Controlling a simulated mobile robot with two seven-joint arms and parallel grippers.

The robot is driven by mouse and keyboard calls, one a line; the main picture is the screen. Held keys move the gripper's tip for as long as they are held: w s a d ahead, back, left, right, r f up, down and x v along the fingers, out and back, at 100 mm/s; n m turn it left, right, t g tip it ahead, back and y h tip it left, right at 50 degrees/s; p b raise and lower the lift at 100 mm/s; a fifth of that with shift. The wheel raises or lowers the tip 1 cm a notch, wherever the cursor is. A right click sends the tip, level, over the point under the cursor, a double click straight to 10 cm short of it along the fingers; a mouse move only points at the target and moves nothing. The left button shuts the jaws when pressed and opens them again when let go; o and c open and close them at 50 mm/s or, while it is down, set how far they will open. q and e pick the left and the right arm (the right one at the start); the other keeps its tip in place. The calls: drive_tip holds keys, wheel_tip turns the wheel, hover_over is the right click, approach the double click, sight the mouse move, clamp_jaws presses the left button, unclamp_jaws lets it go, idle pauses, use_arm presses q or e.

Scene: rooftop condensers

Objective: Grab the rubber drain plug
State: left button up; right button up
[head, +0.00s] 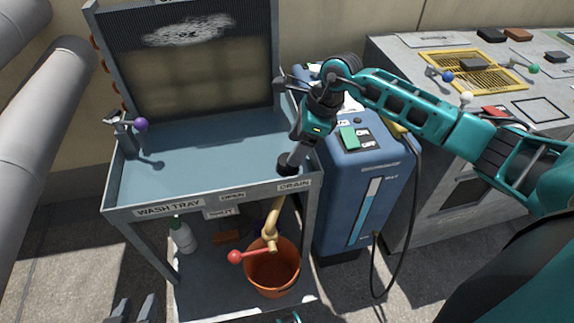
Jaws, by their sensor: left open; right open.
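The rubber drain plug (288,163) is a short black cylinder in the front right corner of the blue-grey wash tray (215,145), above the DRAIN label. My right gripper (296,156) reaches down to it from above, with its grey finger at the plug's upper right side. The fingers are seen nearly edge-on, so I cannot tell whether they touch the plug or stand around it. This gripper is open. My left gripper (133,306) shows only its two grey fingers at the bottom edge, apart and empty, well away from the tray.
A lever with a purple knob (141,124) stands at the tray's left. Below the tray are a brass drain valve with a red knob (235,257), an orange bucket (272,270) and a white bottle (183,236). A blue machine (357,190) stands close on the right.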

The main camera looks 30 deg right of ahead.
sight(284, 170)
drive_tip(key=shift+b+x, duration=0.55)
drive_tip(key=shift+x, duration=2.2)
drive_tip(key=shift+s, duration=0.15)
drive_tip(key=shift+c, duration=0.4)
drive_tip(key=c, duration=0.7)
